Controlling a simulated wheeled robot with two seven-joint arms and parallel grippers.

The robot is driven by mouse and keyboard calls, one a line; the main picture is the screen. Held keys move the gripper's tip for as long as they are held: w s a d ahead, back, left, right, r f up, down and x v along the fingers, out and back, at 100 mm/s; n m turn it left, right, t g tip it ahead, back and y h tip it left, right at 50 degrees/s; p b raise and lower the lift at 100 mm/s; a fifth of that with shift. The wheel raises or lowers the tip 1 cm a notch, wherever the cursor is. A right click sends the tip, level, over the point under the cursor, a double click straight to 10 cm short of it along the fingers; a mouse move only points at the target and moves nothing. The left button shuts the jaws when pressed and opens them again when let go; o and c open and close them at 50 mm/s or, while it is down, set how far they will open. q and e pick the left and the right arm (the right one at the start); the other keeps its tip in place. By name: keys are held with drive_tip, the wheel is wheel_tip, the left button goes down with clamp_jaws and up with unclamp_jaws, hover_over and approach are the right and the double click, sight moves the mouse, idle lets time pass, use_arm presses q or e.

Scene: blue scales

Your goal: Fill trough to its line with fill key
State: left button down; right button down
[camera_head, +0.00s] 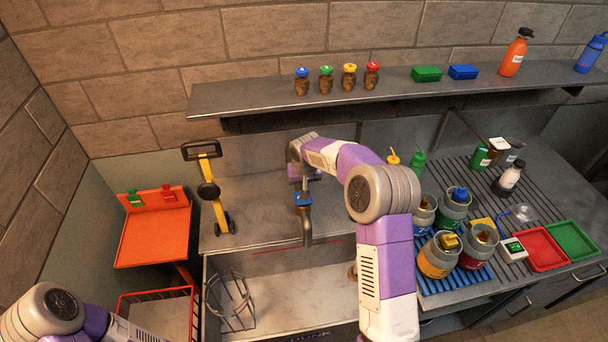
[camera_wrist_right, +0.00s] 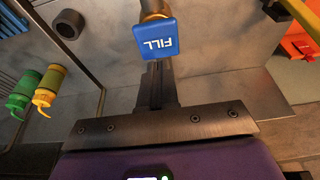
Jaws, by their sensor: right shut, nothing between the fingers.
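The trough (camera_head: 270,288) is a grey basin at the bottom middle of the head view, with a thin red line (camera_head: 290,248) along its back inner wall. My arm hides its right part. The fill key is a blue block (camera_head: 303,199) on top of the spout behind the trough. In the wrist view the fill key (camera_wrist_right: 157,37) shows the word FILL. My right gripper (camera_head: 304,181) is shut and empty, close to the key. Its fingers (camera_wrist_right: 157,85) point at the key; contact cannot be told. No water stream is clear. My left gripper is out of view.
A wire cage (camera_head: 229,300) stands at the trough's left. A yellow-handled tool (camera_head: 212,190) leans behind it. A green and a yellow bottle (camera_wrist_right: 43,88) show beside the gripper. A shelf (camera_head: 420,88) runs above.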

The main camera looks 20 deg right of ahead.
drive_tip(key=shift+f, duration=1.8)
drive_tip(key=shift+s, duration=0.1)
